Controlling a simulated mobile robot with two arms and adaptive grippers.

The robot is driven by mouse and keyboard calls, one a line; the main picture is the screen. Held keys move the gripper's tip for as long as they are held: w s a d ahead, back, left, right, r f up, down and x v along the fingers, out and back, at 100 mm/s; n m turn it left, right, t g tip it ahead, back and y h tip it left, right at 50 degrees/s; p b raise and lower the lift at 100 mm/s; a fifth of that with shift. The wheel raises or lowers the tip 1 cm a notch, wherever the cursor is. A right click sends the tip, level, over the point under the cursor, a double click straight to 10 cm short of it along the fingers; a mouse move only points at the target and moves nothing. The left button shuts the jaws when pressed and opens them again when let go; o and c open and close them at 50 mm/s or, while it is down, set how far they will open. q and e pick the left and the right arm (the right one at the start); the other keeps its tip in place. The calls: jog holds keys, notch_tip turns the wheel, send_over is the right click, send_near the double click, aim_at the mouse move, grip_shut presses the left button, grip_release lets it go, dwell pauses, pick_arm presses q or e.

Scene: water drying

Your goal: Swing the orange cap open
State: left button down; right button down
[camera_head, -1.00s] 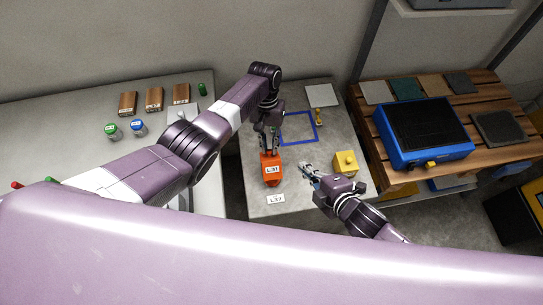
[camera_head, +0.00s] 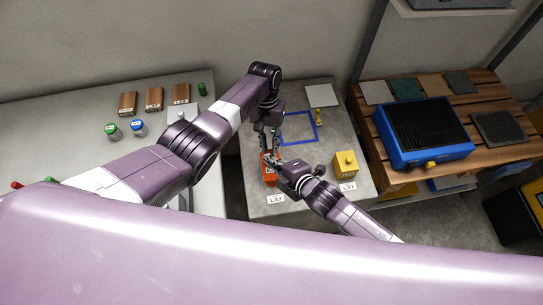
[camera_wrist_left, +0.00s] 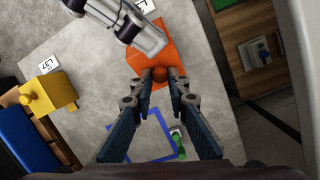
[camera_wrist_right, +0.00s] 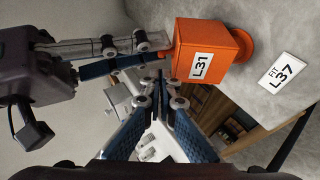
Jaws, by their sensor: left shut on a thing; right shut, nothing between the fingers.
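My left gripper (camera_wrist_left: 161,78) is shut on this knob. My right gripper (camera_wrist_right: 161,84) is shut and empty, its fingertips close to the block's lower left corner in the right wrist view. I cannot tell whether they touch it. My right gripper hides part of the block in the head view. No separate cap edge or gap is clear.
A yellow block (camera_head: 345,165) with a knob stands to the right on the same table. A blue square outline (camera_head: 298,142) lies behind. A white L37 label (camera_wrist_right: 284,73) lies beside the orange block. A blue device (camera_head: 423,135) sits on the wooden table at right.

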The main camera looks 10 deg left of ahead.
pick_arm(q)
jog(key=shift+s+a+f, duration=0.2)
jog(key=shift+a+f, duration=0.15)
pick_arm(e)
jog(key=shift+w+d+f, duration=0.1)
jog(key=shift+w+f, duration=0.5)
jog(key=shift+w, duration=0.85)
pick_arm(q)
jog(key=shift+d, duration=0.1)
pick_arm(e)
jog(key=shift+f, duration=0.1)
jog(key=shift+w+d, duration=0.1)
pick_arm(q)
jog(key=c, duration=1.9)
grip_release()
pick_arm(e)
jog(key=shift+w+f, duration=0.1)
pick_arm(q)
jog(key=shift+r, duration=0.15)
